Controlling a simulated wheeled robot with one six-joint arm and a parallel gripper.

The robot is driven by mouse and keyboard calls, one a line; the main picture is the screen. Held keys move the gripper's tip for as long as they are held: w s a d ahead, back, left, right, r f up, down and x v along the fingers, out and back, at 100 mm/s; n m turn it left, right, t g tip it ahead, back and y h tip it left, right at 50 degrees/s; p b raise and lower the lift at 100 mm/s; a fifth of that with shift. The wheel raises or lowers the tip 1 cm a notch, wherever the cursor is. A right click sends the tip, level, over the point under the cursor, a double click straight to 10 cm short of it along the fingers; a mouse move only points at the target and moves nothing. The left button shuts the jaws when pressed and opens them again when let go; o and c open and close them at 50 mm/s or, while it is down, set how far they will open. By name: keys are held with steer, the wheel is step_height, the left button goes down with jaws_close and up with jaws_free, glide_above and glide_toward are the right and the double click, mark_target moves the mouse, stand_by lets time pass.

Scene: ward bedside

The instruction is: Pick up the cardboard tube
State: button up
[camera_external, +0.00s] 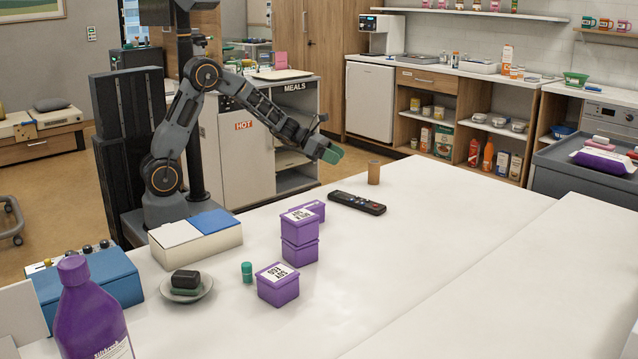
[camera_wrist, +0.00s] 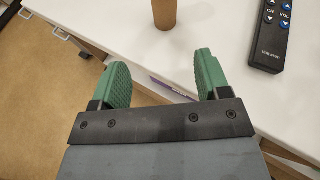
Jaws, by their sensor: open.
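The cardboard tube (camera_external: 374,172) is a short brown cylinder standing upright near the far edge of the white table. In the wrist view the tube (camera_wrist: 165,14) is at the top centre, cut off by the frame edge. My gripper (camera_external: 331,153) is raised near the table's far edge, left of the tube in the external view. In the wrist view its two green fingers (camera_wrist: 162,80) are spread apart with nothing between them. The tube is beyond the fingertips and apart from them.
A black remote (camera_external: 356,203) lies beside the tube and also shows in the wrist view (camera_wrist: 272,32). Purple boxes (camera_external: 299,239), one pair stacked, stand nearer the front. A pen-like purple item (camera_wrist: 172,87) lies near the table edge. The table's right side (camera_external: 470,240) is clear.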

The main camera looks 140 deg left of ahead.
steer(key=m, duration=0.1)
steer(key=p, duration=0.2)
glide_toward(374, 174)
steer(key=x, duration=0.3)
steer(key=s+a+x, duration=0.1)
steer(key=x, duration=0.2)
steer(key=f+x, duration=0.1)
steer(key=x, duration=0.3)
steer(key=shift+s+a, duration=0.15)
steer(key=shift+a, duration=0.05)
steer(key=shift+c, duration=0.2)
steer(key=c, duration=1)
steer(key=shift+o, duration=0.2)
steer(key=shift+r, duration=0.1)
